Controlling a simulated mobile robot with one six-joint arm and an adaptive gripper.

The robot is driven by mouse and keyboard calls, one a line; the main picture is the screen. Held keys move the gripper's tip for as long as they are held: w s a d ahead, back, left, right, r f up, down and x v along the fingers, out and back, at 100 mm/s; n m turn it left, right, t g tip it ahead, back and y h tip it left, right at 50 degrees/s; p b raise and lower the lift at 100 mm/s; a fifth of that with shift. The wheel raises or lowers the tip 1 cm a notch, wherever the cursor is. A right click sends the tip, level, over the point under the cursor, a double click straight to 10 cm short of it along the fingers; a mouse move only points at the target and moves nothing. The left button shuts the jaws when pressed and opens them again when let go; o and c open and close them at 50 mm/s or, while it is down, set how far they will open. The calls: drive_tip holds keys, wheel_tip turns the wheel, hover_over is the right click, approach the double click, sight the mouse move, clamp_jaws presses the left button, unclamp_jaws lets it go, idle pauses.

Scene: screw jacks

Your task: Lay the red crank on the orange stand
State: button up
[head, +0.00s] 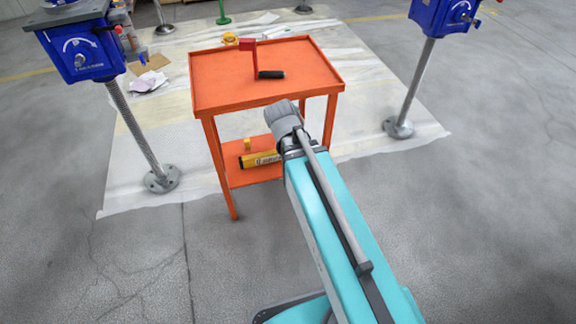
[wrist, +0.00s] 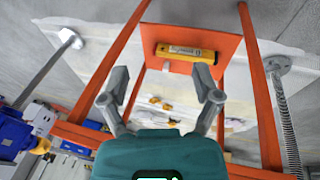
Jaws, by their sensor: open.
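The orange stand (head: 215,75) is a small table with a rimmed top and a lower shelf. The red crank (head: 249,62) is on its top, towards the back, with a red bar and a black handle (head: 271,75) lying on the surface. My gripper is hidden in the head view, where my arm reaches to the stand's front edge. In the wrist view my gripper (wrist: 162,88) is open with nothing between its fingers. The stand's legs and lower shelf (wrist: 222,45) show beyond it. I do not make out the crank there.
Blue screw jacks on posts stand at left (head: 80,50) and right (head: 443,14). Papers (head: 150,80) lie on the floor sheet. The front right of the stand's top is clear.

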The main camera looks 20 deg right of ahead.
drive_tip(key=s+a+y, duration=0.1)
drive_tip(key=s+a+g+y, duration=0.1)
drive_tip(key=s, duration=0.1)
drive_tip(key=s+a+g, duration=0.1)
drive_tip(key=s, duration=0.1)
drive_tip(key=shift+s+f+m+y, duration=0.1)
drive_tip(key=shift+f+m+y, duration=0.2)
drive_tip(key=shift+f+y, duration=0.1)
drive_tip(key=shift+r, duration=0.1)
wheel_tip(320, 180, up, 20)
drive_tip(key=p, duration=2)
